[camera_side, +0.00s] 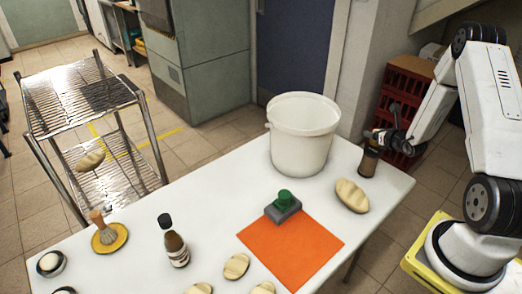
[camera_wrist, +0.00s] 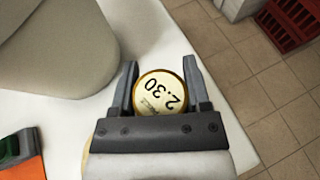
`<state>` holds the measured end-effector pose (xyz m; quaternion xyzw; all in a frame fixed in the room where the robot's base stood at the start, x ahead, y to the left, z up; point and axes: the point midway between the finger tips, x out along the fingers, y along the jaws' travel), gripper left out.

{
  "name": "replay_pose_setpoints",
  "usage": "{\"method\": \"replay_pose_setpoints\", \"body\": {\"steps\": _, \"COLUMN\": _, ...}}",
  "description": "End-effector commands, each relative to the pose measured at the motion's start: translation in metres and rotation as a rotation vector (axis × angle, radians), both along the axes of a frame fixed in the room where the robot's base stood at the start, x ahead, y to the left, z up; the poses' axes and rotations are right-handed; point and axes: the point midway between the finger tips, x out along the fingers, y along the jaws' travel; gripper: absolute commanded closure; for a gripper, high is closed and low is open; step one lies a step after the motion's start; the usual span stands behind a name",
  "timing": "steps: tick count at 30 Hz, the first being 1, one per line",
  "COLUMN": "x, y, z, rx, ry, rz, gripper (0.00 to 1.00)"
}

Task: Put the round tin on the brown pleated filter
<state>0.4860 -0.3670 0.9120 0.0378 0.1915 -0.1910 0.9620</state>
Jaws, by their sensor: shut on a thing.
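My gripper (camera_side: 378,138) is at the table's far right corner, its two fingers shut around a brown jar (camera_side: 369,162) with a pale label. I cannot make out a brown pleated filter or a separate round tin. Dark-rimmed round containers with pale contents (camera_side: 51,263) stand at the near left.
A white bucket (camera_side: 302,140) stands left of my gripper. A bread-like loaf (camera_side: 351,196), a green-and-grey block (camera_side: 284,206), an orange mat (camera_side: 290,250), a dark-capped bottle (camera_side: 174,246) and a brush on a yellow disc (camera_side: 108,238) share the table.

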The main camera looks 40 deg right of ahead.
Motion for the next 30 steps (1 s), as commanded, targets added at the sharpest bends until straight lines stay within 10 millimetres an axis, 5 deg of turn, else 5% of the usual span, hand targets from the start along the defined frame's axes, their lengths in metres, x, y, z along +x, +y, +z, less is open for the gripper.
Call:
{"method": "replay_pose_setpoints", "body": {"steps": 9, "x": -0.001, "y": 0.001, "z": -0.026, "rx": 0.002, "ry": 0.001, "rz": -0.001, "gripper": 0.98}}
{"method": "replay_pose_setpoints", "body": {"steps": 23, "x": -0.001, "y": 0.000, "z": -0.030, "rx": 0.001, "ry": 0.000, "rz": 0.000, "gripper": 0.98}}
{"method": "replay_pose_setpoints", "body": {"steps": 24, "x": -0.001, "y": 0.000, "z": -0.030, "rx": 0.000, "ry": 0.000, "rz": -0.001, "gripper": 0.33}}
{"method": "replay_pose_setpoints", "body": {"steps": 27, "x": -0.001, "y": 0.000, "z": -0.030, "rx": 0.000, "ry": 0.000, "rz": -0.001, "gripper": 0.04}}
{"method": "replay_pose_setpoints", "body": {"steps": 30, "x": -0.001, "y": 0.000, "z": -0.030, "rx": 0.001, "ry": 0.000, "rz": 0.000, "gripper": 0.04}}
